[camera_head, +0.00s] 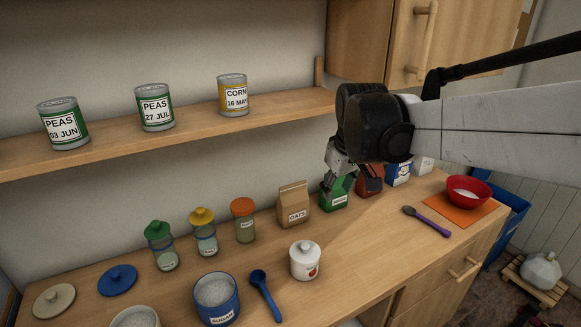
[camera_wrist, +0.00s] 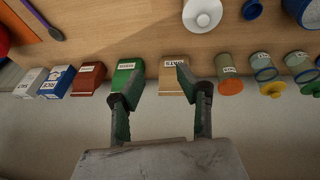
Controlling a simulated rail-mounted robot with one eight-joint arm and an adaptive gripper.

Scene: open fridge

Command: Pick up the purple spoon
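The purple spoon (camera_head: 432,224) lies on the wooden counter, its dark bowl end toward the back left and its purple handle toward the front right, beside the orange mat. In the wrist view the purple spoon (camera_wrist: 46,22) shows at the top left, away from my fingers. My gripper (camera_head: 352,187) is above the back of the counter, near the green and red packages, to the left of the spoon. In the wrist view my gripper (camera_wrist: 150,85) has its two fingers spread wide with nothing between them.
A red bowl (camera_head: 466,191) stands on an orange mat (camera_head: 462,215) right of the spoon. A row of packages, including an oats bag (camera_head: 293,205), and jars lines the wall. A white lidded jar (camera_head: 305,262) and blue spoon (camera_head: 265,294) are nearer. Counter around the purple spoon's left is clear.

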